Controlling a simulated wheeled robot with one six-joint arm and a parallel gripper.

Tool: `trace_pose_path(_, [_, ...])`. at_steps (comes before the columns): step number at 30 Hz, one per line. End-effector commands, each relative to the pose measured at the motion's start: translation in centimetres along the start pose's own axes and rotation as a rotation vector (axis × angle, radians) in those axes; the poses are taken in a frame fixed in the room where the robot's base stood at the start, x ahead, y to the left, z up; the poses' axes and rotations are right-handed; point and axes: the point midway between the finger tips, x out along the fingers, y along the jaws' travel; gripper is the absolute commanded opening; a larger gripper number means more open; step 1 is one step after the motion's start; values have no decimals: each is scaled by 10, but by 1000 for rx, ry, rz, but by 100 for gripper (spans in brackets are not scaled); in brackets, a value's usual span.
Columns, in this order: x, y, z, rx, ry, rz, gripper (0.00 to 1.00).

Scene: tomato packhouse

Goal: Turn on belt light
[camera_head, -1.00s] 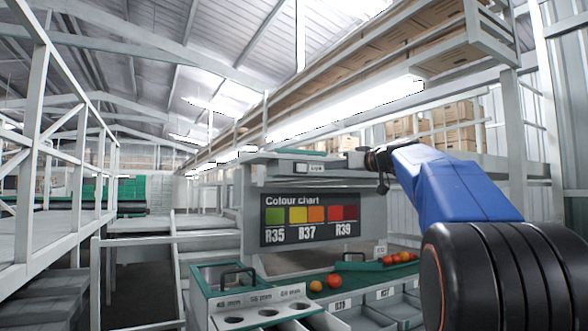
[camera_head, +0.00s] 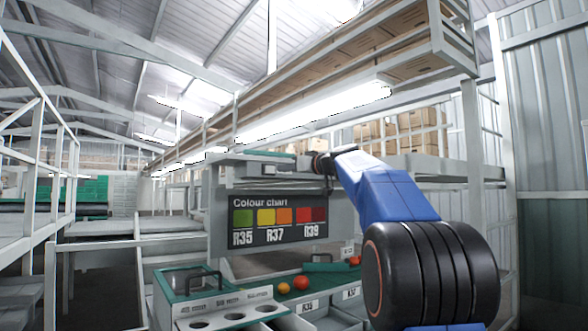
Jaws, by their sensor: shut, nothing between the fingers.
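A long strip light (camera_head: 320,112) hangs under the raised carton conveyor and looks bright white. A small pale plate with a label (camera_head: 264,171) sits on the ledge above the colour chart; it may be a switch, but it is too small to read. My gripper (camera_head: 304,167) is at the far end of my blue arm, at ledge height, to the right of the plate and apart from it in the picture. It is small and its fingers are hard to make out, but it looks shut and empty.
The colour chart board (camera_head: 279,219) hangs below the ledge. Beneath it are a sizing box with holes (camera_head: 222,308), a green sorting tray and several tomatoes (camera_head: 301,282). Railings (camera_head: 50,215) and platforms stand at left. A post (camera_head: 473,150) and corrugated wall are at right.

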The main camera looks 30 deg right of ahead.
Motion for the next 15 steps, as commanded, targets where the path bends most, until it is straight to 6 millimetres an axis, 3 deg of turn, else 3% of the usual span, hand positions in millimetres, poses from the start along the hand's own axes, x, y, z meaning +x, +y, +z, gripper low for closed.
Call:
trace_pose_path(6, [38, -1, 0, 0, -1, -3, 0])
trace_pose_path(15, [63, 0, 0, 0, 0, -1, 0])
